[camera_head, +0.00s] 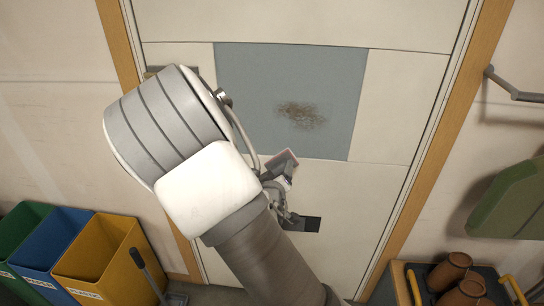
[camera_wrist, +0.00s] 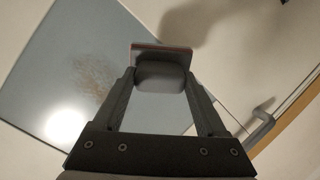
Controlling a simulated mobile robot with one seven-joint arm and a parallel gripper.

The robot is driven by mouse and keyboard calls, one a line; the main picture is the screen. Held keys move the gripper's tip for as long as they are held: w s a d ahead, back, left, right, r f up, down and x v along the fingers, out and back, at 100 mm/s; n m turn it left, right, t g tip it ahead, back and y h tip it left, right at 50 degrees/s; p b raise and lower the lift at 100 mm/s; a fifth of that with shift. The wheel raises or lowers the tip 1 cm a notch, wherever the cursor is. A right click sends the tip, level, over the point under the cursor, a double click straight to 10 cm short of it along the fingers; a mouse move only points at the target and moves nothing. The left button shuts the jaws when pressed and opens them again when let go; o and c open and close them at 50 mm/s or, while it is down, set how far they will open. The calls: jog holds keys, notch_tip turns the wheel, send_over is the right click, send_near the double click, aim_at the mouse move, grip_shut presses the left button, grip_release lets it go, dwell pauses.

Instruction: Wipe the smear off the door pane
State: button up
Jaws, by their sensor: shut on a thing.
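The door pane (camera_head: 245,75) is a blue-grey rectangle set in the pale door. A brownish smear (camera_head: 301,114) lies right of its middle. In the wrist view the pane (camera_wrist: 45,65) fills the left side, with the smear (camera_wrist: 93,75) left of my gripper. My gripper (camera_head: 287,184) is in front of the door, by the pane's lower edge and below the smear. In the wrist view my gripper (camera_wrist: 160,82) is shut on a grey wiping pad (camera_wrist: 160,73) with a reddish edge; the pad also shows in the head view (camera_head: 282,160). The pad appears apart from the smear.
Green (camera_head: 22,225), blue (camera_head: 52,240) and yellow (camera_head: 98,262) bins stand at lower left. Brown pots (camera_head: 450,268) stand at lower right, below a green panel (camera_head: 512,200). A grey rail (camera_head: 515,95) juts from the right wall. A grey handle (camera_wrist: 262,128) shows in the wrist view.

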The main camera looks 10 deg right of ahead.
notch_tip(320, 180, up, 9)
jog(key=a+t+b, duration=0.2)
jog(key=t, duration=0.2)
jog(key=shift+n, duration=0.3)
jog(key=shift+b+x, duration=0.55)
jog(key=shift+x, duration=2.35)
jog(key=shift+w+d+f, duration=0.1)
jog(key=shift+w+d, duration=0.1)
jog(key=shift+w, duration=0.2)
jog(key=shift+w+d+f, duration=0.1)
jog(key=shift+w+d, duration=0.15)
jog(key=shift+w, duration=0.15)
jog(key=shift+s+d+b, duration=0.3)
jog(key=shift+d+b, duration=0.1)
jog(key=shift+d, duration=0.45)
jog(key=shift+s+d+b, duration=0.35)
jog(key=shift+d, duration=0.5)
jog(key=s+d+b, duration=0.3)
jog(key=d+b, duration=0.1)
jog(key=d, duration=0.6)
jog(key=shift+r, duration=0.1)
